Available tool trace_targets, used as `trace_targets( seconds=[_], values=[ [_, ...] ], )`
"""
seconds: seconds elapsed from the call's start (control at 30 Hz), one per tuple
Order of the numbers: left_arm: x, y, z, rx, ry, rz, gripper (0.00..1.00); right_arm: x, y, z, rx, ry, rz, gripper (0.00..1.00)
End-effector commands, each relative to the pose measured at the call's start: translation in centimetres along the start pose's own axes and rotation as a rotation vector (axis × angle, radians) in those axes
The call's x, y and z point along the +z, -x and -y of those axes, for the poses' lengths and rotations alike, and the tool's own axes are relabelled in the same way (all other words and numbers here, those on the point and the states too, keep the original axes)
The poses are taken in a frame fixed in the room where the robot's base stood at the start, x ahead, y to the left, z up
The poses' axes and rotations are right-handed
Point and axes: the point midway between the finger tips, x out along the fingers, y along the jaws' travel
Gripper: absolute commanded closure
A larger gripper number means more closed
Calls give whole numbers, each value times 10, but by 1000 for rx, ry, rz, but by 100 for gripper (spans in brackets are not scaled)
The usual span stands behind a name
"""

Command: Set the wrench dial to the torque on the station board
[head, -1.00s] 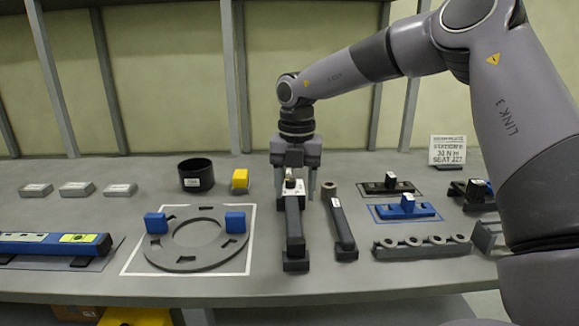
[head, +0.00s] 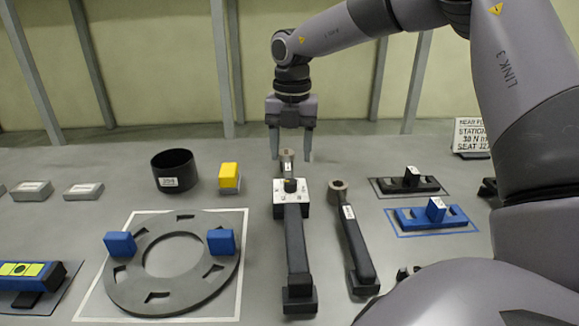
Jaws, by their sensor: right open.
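The torque wrench (head: 296,245) lies lengthwise on the grey bench, with a black handle. Near its far end is a white scale plate with a dark dial knob (head: 290,186); the scale marks are too small to read. My right gripper (head: 291,156) is open and empty, pointing down just beyond the dial and above the wrench's far end, apart from the knob. My left gripper is not in view.
A second dark wrench (head: 355,240) lies close to the right. A slotted ring plate (head: 165,290) with two blue blocks lies at left. A black cup (head: 175,170) and yellow block (head: 229,176) stand behind it. Blue and black holders (head: 408,218) sit at right.

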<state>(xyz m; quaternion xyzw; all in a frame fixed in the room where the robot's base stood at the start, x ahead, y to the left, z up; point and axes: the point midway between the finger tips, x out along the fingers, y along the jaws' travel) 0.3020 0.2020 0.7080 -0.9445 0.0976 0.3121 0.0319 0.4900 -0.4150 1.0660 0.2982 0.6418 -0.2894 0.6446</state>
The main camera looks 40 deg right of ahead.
Motion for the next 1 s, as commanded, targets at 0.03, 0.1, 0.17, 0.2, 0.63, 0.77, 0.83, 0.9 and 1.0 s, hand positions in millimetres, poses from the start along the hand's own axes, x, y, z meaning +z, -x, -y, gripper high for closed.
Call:
trace_targets(
  seconds=[0.03,0.1,0.17,0.2,0.63,0.77,0.83,0.9,1.0],
  values=[
    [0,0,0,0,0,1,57,0,-1,0,0,0,0,43],
    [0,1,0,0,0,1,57,0,-4,0,-1,0,-1,43],
    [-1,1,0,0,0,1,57,0,-10,0,-2,0,-3,43],
    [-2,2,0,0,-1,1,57,-1,-16,0,-2,0,-4,43],
    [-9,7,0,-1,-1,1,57,-1,-69,0,-1,0,-1,43],
    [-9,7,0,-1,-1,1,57,0,-71,0,1,0,1,43],
    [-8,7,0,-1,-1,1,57,0,-72,0,1,0,1,43],
    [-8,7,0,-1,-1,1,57,0,-71,0,1,0,1,43],
    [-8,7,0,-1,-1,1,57,0,-71,0,1,0,0,66]
  ],
)
